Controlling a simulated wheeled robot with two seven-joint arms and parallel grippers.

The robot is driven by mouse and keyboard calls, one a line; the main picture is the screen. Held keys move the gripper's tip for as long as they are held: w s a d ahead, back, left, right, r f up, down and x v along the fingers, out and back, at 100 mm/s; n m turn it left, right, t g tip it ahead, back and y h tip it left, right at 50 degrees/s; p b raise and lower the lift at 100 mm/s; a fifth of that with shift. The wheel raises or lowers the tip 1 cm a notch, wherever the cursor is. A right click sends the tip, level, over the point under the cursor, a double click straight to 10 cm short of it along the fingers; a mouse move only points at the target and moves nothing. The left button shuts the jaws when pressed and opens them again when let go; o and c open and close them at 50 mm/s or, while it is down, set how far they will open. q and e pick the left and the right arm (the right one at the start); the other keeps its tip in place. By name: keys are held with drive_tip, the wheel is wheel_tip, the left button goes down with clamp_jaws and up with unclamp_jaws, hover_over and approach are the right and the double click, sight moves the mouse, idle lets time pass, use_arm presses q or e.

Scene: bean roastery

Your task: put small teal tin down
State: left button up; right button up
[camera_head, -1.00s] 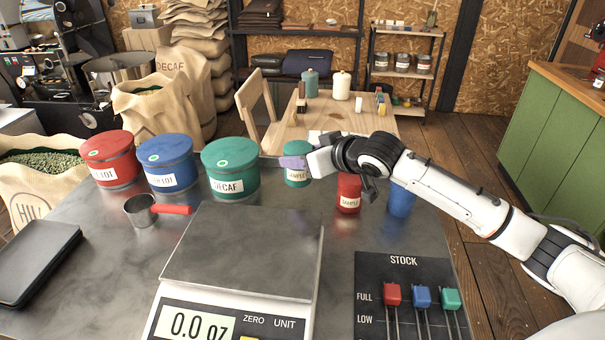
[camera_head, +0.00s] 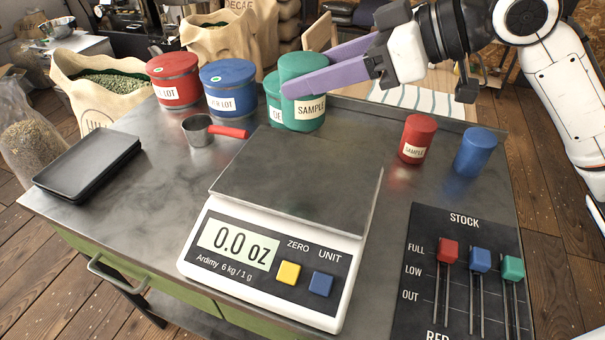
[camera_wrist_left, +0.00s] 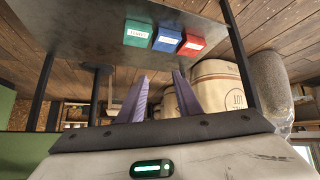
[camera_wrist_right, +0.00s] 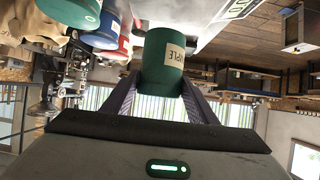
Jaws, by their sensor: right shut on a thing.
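The small teal tin (camera_head: 310,68) with a SAMPLE label is upright between the fingers of my right gripper (camera_head: 304,80), which is shut on it. In the head view it overlaps the large teal tin (camera_head: 272,98), partly hiding it, beyond the scale. It appears held above the table; its exact height is unclear. The right wrist view shows the small teal tin (camera_wrist_right: 160,75) between both fingers. My left gripper (camera_wrist_left: 160,80) shows only in the left wrist view, with its fingers apart and nothing between them.
The scale (camera_head: 300,170) has an empty plate and reads 0.0 oz. A small red tin (camera_head: 416,140) and a small blue tin (camera_head: 476,152) stand right of it. The scoop (camera_head: 205,130), black trays (camera_head: 85,165) and stock panel (camera_head: 455,285) surround it. Bare table shows beyond the scale.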

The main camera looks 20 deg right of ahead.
sight(322, 103)
drive_tip(key=shift+s+a+f, duration=0.15)
drive_tip(key=shift+s+a, duration=0.05)
drive_tip(key=shift+s, duration=0.1)
wheel_tip(322, 103, down, 4)
drive_tip(key=shift+s+f+b, duration=0.1)
drive_tip(key=shift+f+b, duration=0.05)
drive_tip(key=shift+b, duration=0.25)
wheel_tip(322, 103, down, 5)
drive_tip(key=shift+r+b, duration=0.1)
drive_tip(key=shift+b, duration=0.25)
use_arm(q)
drive_tip(key=shift+w+d+f, duration=0.25)
drive_tip(key=shift+d+f, duration=0.05)
use_arm(e)
drive_tip(key=shift+y, duration=0.3)
drive_tip(key=shift+f, duration=0.3)
drive_tip(key=o, duration=1.1)
use_arm(q)
drive_tip(key=shift+f, duration=0.15)
